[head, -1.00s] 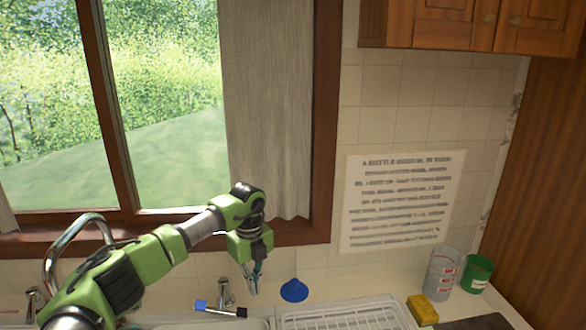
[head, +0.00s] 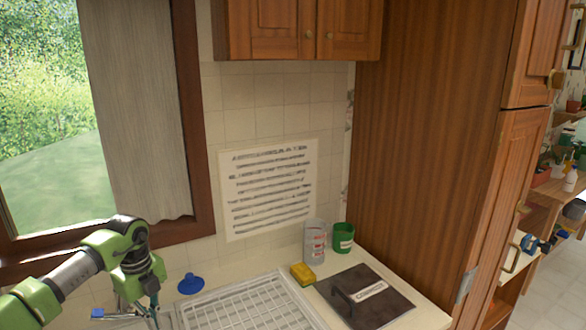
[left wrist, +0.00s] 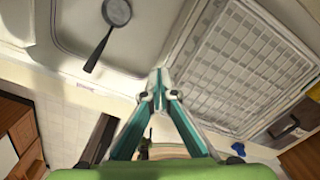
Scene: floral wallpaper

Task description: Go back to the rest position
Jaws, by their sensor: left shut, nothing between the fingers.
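My left gripper (head: 143,306) hangs at the lower left of the head view, on a green arm that comes in from the left. In the left wrist view its fingers (left wrist: 158,84) meet at the tips, shut with nothing between them. They hover over the counter edge between the sink (left wrist: 75,40) and the white drying rack (left wrist: 235,62). My right gripper is in neither view.
The drying rack, a blue funnel (head: 191,284), a yellow sponge (head: 303,274), a clear measuring cup (head: 315,242), a green cup (head: 343,238) and a dark lidded board (head: 364,296) are on the counter. A tall wooden cabinet (head: 430,150) stands right. A dark round-headed utensil (left wrist: 116,12) lies in the sink.

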